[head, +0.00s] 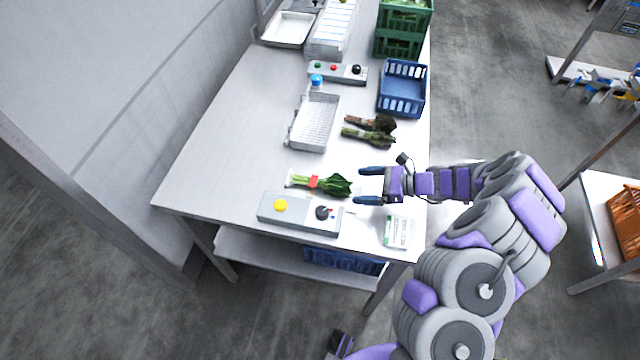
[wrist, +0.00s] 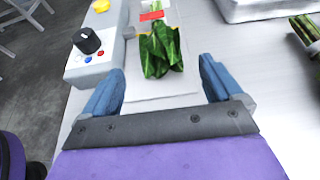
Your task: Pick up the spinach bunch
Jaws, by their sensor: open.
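The spinach bunch (head: 326,184) lies on the near part of the table, dark green leaves toward my gripper and pale stems pointing left, with a red band around it. In the wrist view the spinach bunch (wrist: 160,50) lies ahead, between the lines of the two fingers, on a pale flat surface. My gripper (head: 369,186) is open and empty, its blue fingertips just right of the leaves in the head view. In the wrist view my gripper (wrist: 160,85) shows both fingers spread wide, the leaf tips just beyond or level with the fingertips; I cannot tell exactly.
A control box (head: 300,212) with a yellow button and black knob stands beside the spinach. A white wire basket (head: 316,122), other dark green bunches (head: 368,138) and a blue crate (head: 402,90) stand farther back. A small white-green packet (head: 397,232) lies near the table corner.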

